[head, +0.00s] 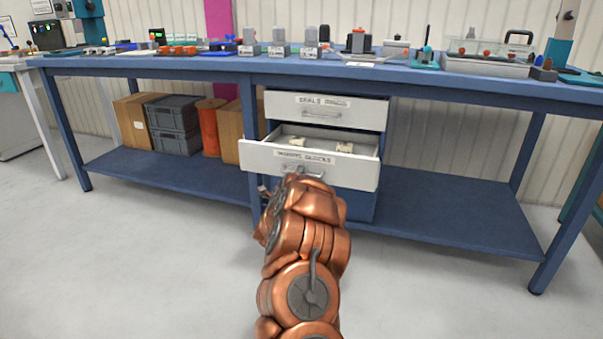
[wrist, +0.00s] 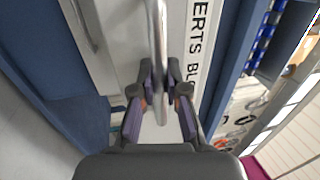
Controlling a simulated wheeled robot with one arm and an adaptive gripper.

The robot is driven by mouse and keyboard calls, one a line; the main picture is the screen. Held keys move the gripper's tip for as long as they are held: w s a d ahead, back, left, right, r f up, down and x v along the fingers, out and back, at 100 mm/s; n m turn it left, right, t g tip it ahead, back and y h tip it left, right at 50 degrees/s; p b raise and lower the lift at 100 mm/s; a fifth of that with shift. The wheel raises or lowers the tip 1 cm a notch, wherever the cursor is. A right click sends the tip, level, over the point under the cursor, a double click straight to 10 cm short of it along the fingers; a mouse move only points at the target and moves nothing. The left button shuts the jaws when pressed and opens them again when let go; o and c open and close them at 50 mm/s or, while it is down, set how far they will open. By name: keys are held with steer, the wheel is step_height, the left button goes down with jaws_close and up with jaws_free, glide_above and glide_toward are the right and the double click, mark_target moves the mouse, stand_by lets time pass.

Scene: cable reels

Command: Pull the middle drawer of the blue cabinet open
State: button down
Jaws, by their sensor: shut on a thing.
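The blue cabinet (head: 358,208) stands under the blue workbench. Its middle drawer (head: 358,178), white-fronted with a printed label, stands out toward me, and its inside shows with a few small pale pieces (head: 344,147) in it. The top drawer (head: 368,108) is closed. My gripper (wrist: 163,88) is shut on the metal handle (wrist: 160,22) of the middle drawer, one finger on each side of the bar in the wrist view. In the head view my copper-coloured arm hides the gripper and part of the drawer front.
The bench top (head: 200,64) carries several small parts and fixtures. On the lower shelf (head: 165,178), left of the cabinet, are grey crates (head: 173,125), cardboard boxes (head: 131,120) and an orange item (head: 209,128). The shelf right of the cabinet is empty. The floor in front is clear.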

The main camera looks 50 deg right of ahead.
steer(key=shift+s, duration=0.1)
steer(key=c, duration=1.2)
jaws_free()
steer(key=shift+a, duration=0.1)
steer(key=shift+v, duration=5.9)
